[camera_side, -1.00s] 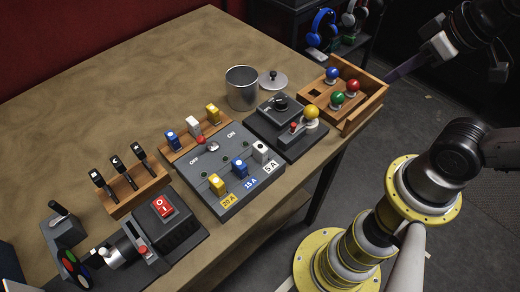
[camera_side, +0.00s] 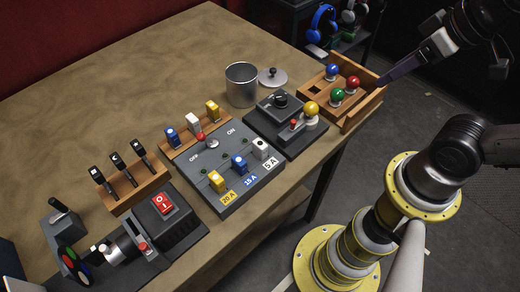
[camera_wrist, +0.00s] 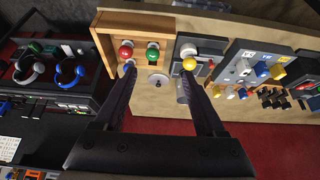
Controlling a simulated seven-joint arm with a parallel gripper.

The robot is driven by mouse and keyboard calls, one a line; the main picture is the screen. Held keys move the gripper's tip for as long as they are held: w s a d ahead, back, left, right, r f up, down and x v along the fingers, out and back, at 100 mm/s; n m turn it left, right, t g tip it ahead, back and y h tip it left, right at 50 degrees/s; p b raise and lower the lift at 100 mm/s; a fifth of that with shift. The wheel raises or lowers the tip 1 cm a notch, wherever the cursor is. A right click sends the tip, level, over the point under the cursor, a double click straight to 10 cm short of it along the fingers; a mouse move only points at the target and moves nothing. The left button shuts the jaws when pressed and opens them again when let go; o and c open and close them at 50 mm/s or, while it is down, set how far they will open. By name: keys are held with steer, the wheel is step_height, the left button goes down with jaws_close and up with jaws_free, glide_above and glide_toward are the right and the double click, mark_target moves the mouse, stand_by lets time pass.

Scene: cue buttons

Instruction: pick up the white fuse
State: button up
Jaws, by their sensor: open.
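One white fuse (camera_side: 193,123) stands in the wooden rack behind the OFF/ON panel in the side view, between a blue fuse (camera_side: 172,137) and a yellow fuse (camera_side: 212,111). Another white fuse (camera_side: 261,149) sits in the panel (camera_side: 222,170) at the 5 A label, beside a blue fuse at 15 A and a yellow one at 20 A. The wrist view shows the panel's white fuse (camera_wrist: 243,67) to the right. My gripper (camera_wrist: 159,73) is open and empty, high at the table's right end, well away from both white fuses. In the side view only part of it shows, at the upper right.
A wooden tray (camera_side: 376,105) with coloured bulbs stands nearest my gripper. The back of the table is clear.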

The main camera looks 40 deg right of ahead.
steer(key=w+a+r+n+y, duration=0.2)
steer(key=w+a+r+n, duration=0.15)
steer(key=n, duration=0.45)
steer(key=n+g+y, duration=0.2)
steer(key=n+g, duration=0.4)
steer(key=n, duration=0.4)
glide_above(260, 143)
steer(key=d, duration=0.2)
steer(key=f, duration=1.1)
steer(key=shift+w, duration=0.2)
steer(key=shift+x, duration=3.2)
steer(key=shift+s, duration=0.15)
jaws_close()
